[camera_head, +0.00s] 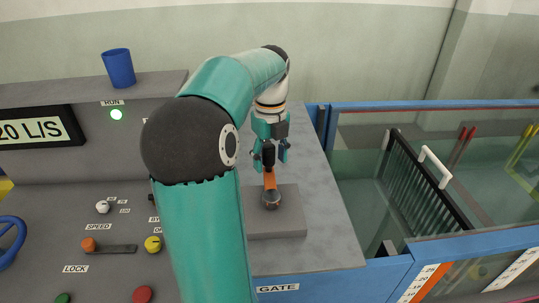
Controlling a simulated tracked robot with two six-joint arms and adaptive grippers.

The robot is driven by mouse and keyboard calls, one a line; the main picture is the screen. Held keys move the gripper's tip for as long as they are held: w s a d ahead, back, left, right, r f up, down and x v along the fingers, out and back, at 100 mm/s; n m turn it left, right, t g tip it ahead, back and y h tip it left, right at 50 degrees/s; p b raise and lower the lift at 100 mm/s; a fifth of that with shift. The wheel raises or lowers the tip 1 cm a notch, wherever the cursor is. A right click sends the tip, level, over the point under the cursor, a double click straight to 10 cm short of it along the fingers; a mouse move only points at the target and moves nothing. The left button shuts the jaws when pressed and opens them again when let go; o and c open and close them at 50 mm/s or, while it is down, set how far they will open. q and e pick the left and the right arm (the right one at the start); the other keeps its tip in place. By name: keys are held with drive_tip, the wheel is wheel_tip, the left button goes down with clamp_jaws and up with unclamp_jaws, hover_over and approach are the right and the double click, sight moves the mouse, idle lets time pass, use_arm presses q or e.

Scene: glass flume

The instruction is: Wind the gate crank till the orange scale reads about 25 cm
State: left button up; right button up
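The gate crank (270,181) has an orange arm and a dark round hub, on a grey block behind the GATE label. My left gripper (270,163) points down at the far end of the crank arm, its fingers on either side of it. A dark piece shows between the fingers; whether they press on it is too small to tell. The orange scale (425,282) is on the flume's front at lower right, partly cut off; its reading is not legible. The dark slatted gate (425,180) with a white handle stands in the flume. My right gripper is not in view.
The flume's blue rail (430,105) and glass lie right of the crank. On the left console are a RUN light (116,114), a display (35,130), knobs, a lock lever and a blue wheel (10,240). A blue cup (118,68) stands on the ledge.

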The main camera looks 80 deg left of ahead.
use_arm(q)
drive_tip(key=shift+s+r, duration=0.1)
drive_tip(key=shift+r, duration=0.05)
wheel_tip(320, 180, up, 12)
drive_tip(key=shift+f, duration=0.2)
idle(0.4)
idle(0.4)
